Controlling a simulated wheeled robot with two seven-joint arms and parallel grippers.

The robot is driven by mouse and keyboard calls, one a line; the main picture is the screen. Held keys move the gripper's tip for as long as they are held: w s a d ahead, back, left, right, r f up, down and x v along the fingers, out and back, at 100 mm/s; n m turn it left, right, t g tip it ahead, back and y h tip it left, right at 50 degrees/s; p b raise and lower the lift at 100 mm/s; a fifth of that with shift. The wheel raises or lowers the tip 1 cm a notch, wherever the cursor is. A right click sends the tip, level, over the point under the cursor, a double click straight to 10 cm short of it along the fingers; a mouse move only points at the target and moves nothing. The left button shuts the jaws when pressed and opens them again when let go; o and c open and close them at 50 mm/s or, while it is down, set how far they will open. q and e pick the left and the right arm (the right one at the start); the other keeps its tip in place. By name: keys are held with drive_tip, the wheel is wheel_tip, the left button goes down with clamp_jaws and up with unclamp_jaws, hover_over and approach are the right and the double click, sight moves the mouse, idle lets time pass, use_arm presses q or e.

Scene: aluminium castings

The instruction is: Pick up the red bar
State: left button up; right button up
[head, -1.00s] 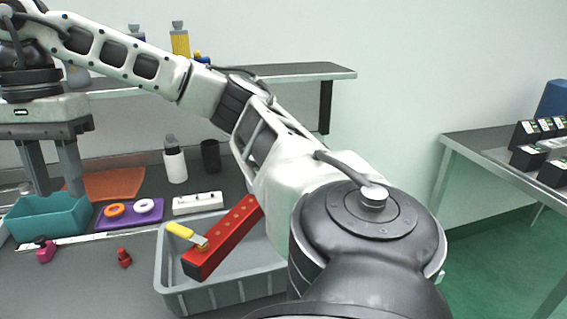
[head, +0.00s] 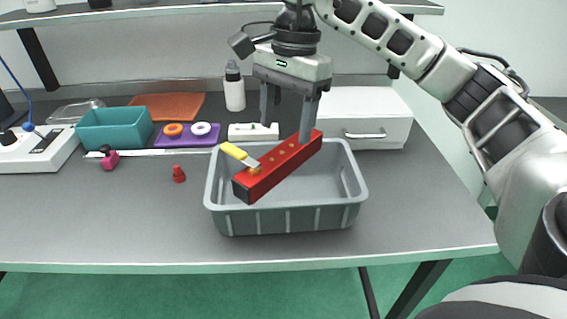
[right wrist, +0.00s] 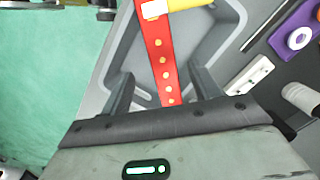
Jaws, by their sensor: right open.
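The red bar (head: 284,165) is long, with a row of light round spots along its top, and lies slantwise at the grey bin (head: 290,222); I cannot tell what it rests on. A yellow-handled scraper (head: 236,152) lies on its near left end. My right gripper (head: 287,130) is open and empty over the bar's far right part, fingers pointing down. In the right wrist view the bar (right wrist: 162,62) runs between the two open fingers (right wrist: 160,75), with a gap on each side. My left gripper is not in view.
Behind the bin are a white power strip (head: 253,132), a white bottle (head: 234,88) and a white drawer box (head: 365,118). To the left are a teal bin (head: 115,130), a purple tray (head: 187,140) with rings and a small red piece (head: 178,174). The front-left table is clear.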

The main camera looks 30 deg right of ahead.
sight(281, 152)
drive_tip(key=shift+a+f+p, duration=0.2)
drive_tip(key=shift+f+p, duration=0.05)
drive_tip(key=shift+f, duration=1.45)
drive_tip(key=shift+a+f+p, duration=0.2)
drive_tip(key=shift+f+p, duration=0.05)
drive_tip(key=shift+f, duration=1.45)
drive_tip(key=c, duration=1.2)
drive_tip(key=shift+c, duration=0.5)
drive_tip(key=shift+r, duration=0.15)
